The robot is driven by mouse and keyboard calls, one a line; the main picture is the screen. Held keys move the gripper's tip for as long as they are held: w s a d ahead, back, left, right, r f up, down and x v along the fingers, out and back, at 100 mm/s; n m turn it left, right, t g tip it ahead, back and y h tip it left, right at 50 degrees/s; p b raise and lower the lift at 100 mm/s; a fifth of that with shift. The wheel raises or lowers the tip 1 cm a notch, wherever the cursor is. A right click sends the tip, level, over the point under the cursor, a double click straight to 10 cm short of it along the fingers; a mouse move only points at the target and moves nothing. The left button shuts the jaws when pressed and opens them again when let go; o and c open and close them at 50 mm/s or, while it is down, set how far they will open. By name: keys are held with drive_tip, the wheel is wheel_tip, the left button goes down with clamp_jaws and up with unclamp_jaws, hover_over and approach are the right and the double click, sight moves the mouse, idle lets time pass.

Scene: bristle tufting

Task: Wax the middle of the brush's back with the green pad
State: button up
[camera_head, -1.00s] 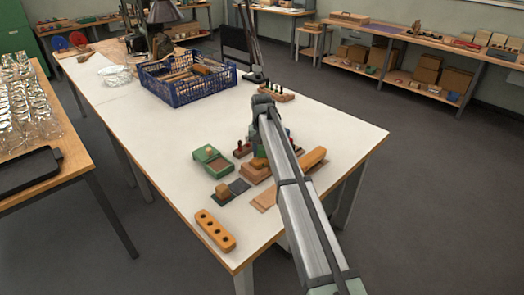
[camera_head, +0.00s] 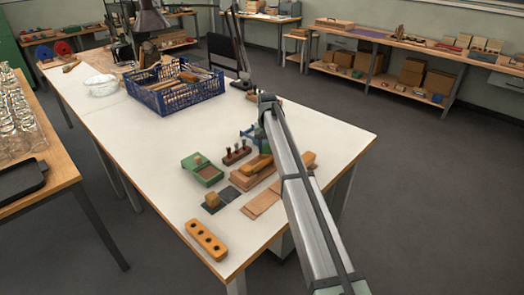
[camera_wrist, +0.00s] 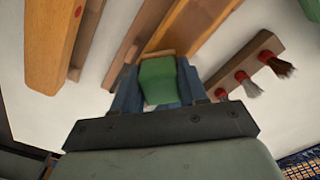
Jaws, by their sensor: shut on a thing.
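My gripper (camera_wrist: 158,92) is shut on the green pad (camera_wrist: 157,78), which sits between its blue fingers. In the head view, my gripper (camera_head: 254,133) is partly hidden by my arm. The brush (camera_wrist: 190,24), a long block with a yellow-brown back, lies just beyond the pad in the wrist view. In the head view the brush (camera_head: 256,164) rests in a reddish-brown wooden holder (camera_head: 243,182). The pad is over or close to one part of the brush; I cannot tell whether they touch.
An orange block (camera_wrist: 50,40) lies on the other side.

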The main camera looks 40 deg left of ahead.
drive_tip(key=shift+w+r, duration=0.15)
drive_tip(key=shift+r, duration=1.9)
drive_tip(key=shift+w+r, duration=0.1)
drive_tip(key=shift+r, duration=1.9)
